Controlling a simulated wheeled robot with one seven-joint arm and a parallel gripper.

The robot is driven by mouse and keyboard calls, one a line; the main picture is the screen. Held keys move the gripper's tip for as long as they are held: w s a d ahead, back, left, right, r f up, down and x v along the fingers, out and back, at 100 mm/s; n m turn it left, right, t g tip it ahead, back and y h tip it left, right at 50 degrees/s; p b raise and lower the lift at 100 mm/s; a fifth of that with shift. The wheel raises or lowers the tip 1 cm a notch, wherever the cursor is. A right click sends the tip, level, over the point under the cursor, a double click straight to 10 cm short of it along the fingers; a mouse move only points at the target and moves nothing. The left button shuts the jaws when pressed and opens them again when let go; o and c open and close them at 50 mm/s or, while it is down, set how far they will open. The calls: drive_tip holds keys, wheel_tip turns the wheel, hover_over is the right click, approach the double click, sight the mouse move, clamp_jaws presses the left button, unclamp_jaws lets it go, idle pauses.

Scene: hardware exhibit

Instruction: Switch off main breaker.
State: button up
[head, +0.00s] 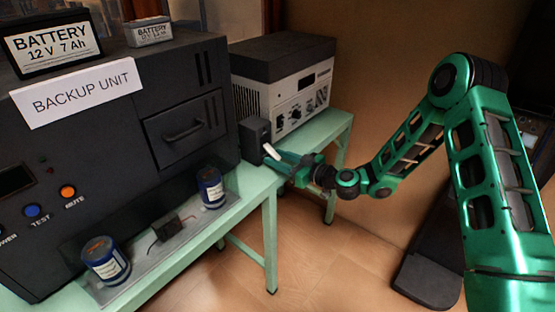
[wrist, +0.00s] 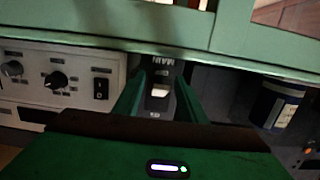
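The main breaker is a small dark box (head: 254,139) on the green bench, between the backup unit and a grey instrument. Its white lever (head: 270,152) sticks out from the front. In the wrist view the breaker (wrist: 163,68) appears upside down with a "MAIN" label, and its pale lever (wrist: 159,90) shows between my fingers. My gripper (head: 277,161) is right at the breaker's front. In the wrist view, the two green fingers of my gripper (wrist: 158,97) stand apart, one on each side of the lever. Whether they touch it is unclear.
The grey instrument (head: 283,88) stands close to the right of the breaker. The large dark backup unit (head: 120,110) stands to the left. Open floor lies below.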

drive_tip(key=shift+r, duration=0.1)
drive_tip(key=v, duration=1)
drive_tip(key=shift+d, duration=0.35)
drive_tip(key=shift+s, duration=0.15)
